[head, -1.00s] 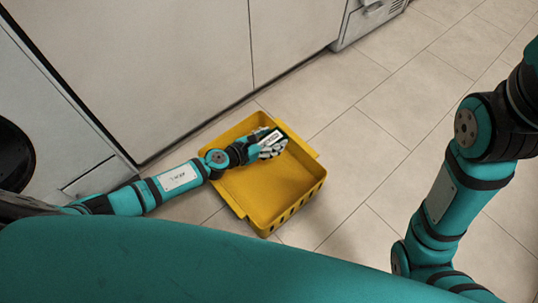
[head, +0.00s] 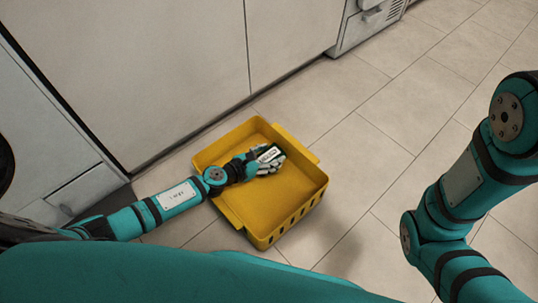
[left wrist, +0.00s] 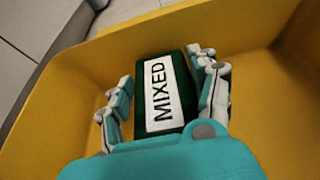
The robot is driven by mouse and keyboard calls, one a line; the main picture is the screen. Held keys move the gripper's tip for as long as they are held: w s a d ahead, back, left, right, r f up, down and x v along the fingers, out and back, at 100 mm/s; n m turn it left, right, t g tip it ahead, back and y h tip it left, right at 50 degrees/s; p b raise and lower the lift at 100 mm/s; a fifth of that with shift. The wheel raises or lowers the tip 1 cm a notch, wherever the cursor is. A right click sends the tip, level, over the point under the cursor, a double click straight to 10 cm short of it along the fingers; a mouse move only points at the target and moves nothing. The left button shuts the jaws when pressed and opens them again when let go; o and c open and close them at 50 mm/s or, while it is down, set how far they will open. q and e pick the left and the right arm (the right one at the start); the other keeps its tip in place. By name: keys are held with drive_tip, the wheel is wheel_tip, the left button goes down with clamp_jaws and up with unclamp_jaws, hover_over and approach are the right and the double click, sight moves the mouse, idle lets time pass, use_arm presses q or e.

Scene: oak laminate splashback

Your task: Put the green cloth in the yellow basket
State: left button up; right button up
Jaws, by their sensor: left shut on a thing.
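The yellow basket (head: 287,222) stands on the tiled floor in the middle of the head view. My left gripper (head: 272,160) reaches over its left side and is inside the rim outline, low in the basket. The gripper is shut on a dark green, block-shaped thing (head: 268,154) with a white label. The left wrist view shows this thing (left wrist: 162,94) between the fingers, its label reading MIXED. I cannot tell from its look whether it is cloth, nor whether it touches the basket floor. My right gripper is out of view.
White cabinet fronts (head: 150,60) run behind the basket, and a white unit with a vent (head: 365,22) stands at the top. Open floor tiles (head: 400,100) lie to the right. My right arm shows at the right edge.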

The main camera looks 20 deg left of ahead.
use_arm(q)
drive_tip(key=shift+f+b, duration=0.35)
drive_tip(key=shift+f, duration=0.15)
drive_tip(key=o, duration=1.2)
drive_tip(key=shift+r, duration=0.15)
